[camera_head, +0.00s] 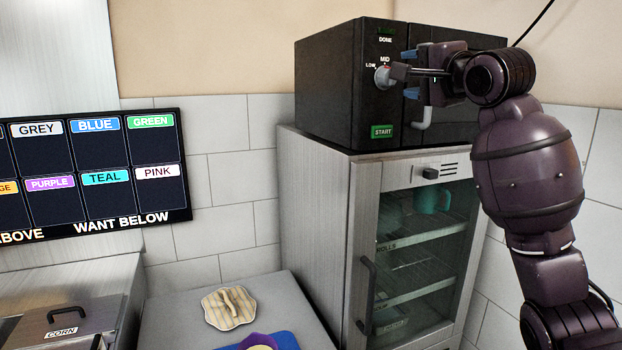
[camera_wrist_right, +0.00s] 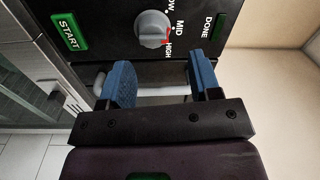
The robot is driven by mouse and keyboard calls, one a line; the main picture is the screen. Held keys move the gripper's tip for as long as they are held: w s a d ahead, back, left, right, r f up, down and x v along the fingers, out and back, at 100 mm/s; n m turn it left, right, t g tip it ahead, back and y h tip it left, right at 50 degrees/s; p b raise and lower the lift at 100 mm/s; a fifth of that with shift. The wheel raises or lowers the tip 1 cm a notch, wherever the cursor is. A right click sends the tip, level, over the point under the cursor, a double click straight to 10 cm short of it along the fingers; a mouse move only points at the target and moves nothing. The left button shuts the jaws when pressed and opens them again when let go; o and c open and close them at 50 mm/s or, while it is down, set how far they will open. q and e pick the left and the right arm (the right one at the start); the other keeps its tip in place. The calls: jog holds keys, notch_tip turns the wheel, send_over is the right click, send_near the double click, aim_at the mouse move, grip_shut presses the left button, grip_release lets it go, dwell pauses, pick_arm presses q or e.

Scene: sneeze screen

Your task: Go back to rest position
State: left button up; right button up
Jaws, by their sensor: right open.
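My right gripper (camera_head: 410,74) is raised in front of the black oven (camera_head: 330,95) on top of the steel cabinet. In the right wrist view its two blue fingers (camera_wrist_right: 162,82) are spread apart with nothing between them. The grey dial (camera_wrist_right: 153,29) lies just beyond the fingertips, and its red mark is near HIGH. I cannot tell whether a finger touches the dial. In the head view the dial (camera_head: 383,77) shows beside the gripper. The green START button (camera_head: 382,131) is below it. My left gripper is not in view.
A glass-door cabinet (camera_head: 318,215) holds a teal mug (camera_head: 432,199) inside. A lidded CORN container (camera_head: 62,333) stands left. A label screen (camera_head: 100,212) hangs on the wall.

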jog(key=s+d+f+n+t+h, duration=0.1)
jog(key=s+d+f+n+h, duration=0.15)
jog(key=f+n, duration=1.1)
jog(key=s+d+f+n+t+h, duration=0.1)
jog(key=s+f+n, duration=0.15)
jog(key=f, duration=2.25)
jog(key=s+d+f+m+g+h, duration=0.3)
jog(key=s+f+g, duration=0.4)
jog(key=s+f, duration=2.3)
jog(key=shift+s+d+f+g, duration=0.15)
jog(key=shift+s+f+g, duration=0.15)
jog(key=shift+f, duration=0.65)
